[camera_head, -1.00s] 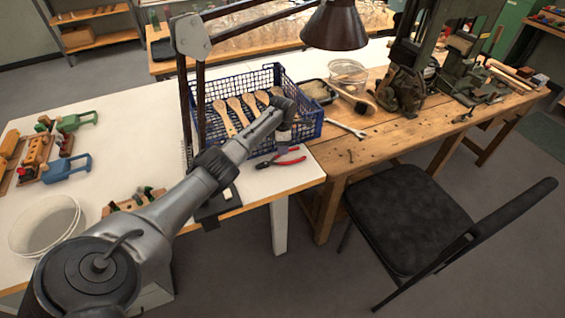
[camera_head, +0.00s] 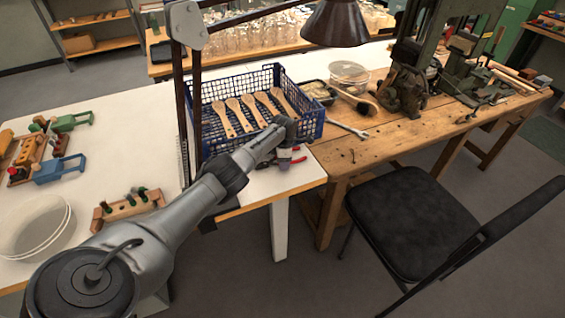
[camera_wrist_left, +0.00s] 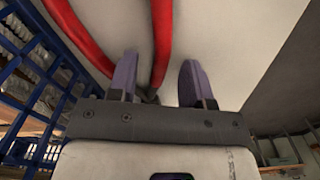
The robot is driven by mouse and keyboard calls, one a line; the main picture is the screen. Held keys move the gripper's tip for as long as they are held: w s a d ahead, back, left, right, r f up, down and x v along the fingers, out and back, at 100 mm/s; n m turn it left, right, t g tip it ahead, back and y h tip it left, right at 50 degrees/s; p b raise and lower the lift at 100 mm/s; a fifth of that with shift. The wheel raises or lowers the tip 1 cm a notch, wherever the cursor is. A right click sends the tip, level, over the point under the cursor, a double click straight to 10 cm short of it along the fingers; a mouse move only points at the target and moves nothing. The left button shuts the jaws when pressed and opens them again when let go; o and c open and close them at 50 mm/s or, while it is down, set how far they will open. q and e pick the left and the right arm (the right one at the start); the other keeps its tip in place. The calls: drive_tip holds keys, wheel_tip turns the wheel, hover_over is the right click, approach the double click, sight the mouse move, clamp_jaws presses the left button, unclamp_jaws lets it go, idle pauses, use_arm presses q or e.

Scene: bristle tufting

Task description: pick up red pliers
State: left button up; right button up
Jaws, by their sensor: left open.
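The red pliers (camera_head: 298,159) lie on the white table near its front right corner, just in front of the blue basket. My left gripper (camera_head: 284,166) is down over them and hides their middle in the head view. In the left wrist view, two red handles (camera_wrist_left: 162,40) run away from me across the white surface. My left gripper (camera_wrist_left: 158,82) is open there. One handle passes between its two fingers, and the other lies outside the left finger. The pliers' jaws are hidden. My right gripper is not in view.
The blue basket (camera_head: 313,121) holding several wooden brushes (camera_head: 232,105) stands right behind the pliers. A wrench (camera_head: 347,129) lies on the wooden bench to the right. A dark lamp (camera_head: 335,24) hangs above. A black chair (camera_head: 410,215) stands in front of the bench.

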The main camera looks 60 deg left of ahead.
use_arm(q)
drive_tip(key=shift+c, duration=0.3)
clamp_jaws()
idle(0.4)
